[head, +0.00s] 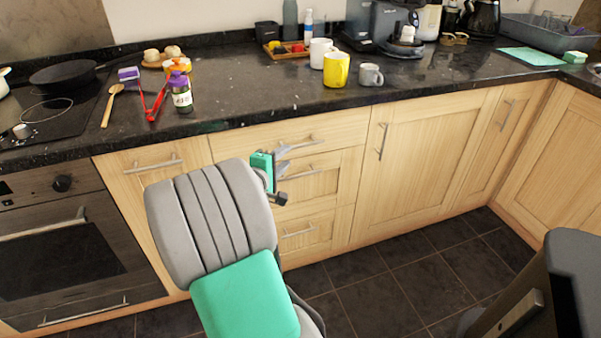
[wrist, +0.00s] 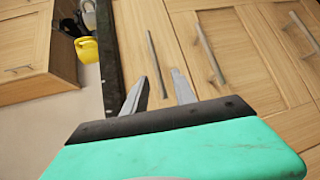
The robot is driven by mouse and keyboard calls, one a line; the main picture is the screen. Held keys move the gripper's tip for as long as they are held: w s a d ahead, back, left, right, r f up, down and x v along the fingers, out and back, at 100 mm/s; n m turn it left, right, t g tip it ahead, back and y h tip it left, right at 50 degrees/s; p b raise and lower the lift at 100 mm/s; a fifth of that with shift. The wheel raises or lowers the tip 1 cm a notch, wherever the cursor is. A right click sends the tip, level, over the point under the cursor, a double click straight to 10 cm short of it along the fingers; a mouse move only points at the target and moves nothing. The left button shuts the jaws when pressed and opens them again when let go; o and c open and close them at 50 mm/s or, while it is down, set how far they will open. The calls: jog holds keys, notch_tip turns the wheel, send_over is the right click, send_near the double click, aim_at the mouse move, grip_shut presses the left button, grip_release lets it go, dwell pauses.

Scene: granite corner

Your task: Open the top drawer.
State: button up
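The top drawer (head: 262,137) is a light wood front just under the dark worktop, in the middle stack of drawers. It looks shut, flush with its neighbours. Its metal bar handle (head: 312,141) is partly hidden behind my gripper (head: 284,158) in the head view. My gripper is open and empty, its two grey fingers apart, in front of this drawer. In the wrist view the top drawer's handle (wrist: 156,65) lies ahead, lined up between the fingertips (wrist: 157,86). I cannot tell whether the fingers touch it.
Lower drawer handles (head: 299,233) sit below, and another shows beside the top one in the wrist view (wrist: 209,54). The worktop edge (head: 240,121) overhangs just above. The tiled floor (head: 400,285) in front is clear.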

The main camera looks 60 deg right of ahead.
aim_at(301, 145)
jog(key=shift+n+h, duration=0.3)
jog(key=d, duration=0.6)
jog(key=s+d+f, duration=0.1)
jog(key=d, duration=0.1)
jog(key=shift+s+d+b, duration=0.1)
jog(key=shift+d+b, duration=0.2)
jog(key=shift+d, duration=0.1)
jog(key=shift+r, duration=0.1)
grip_shut()
dwell(0.5)
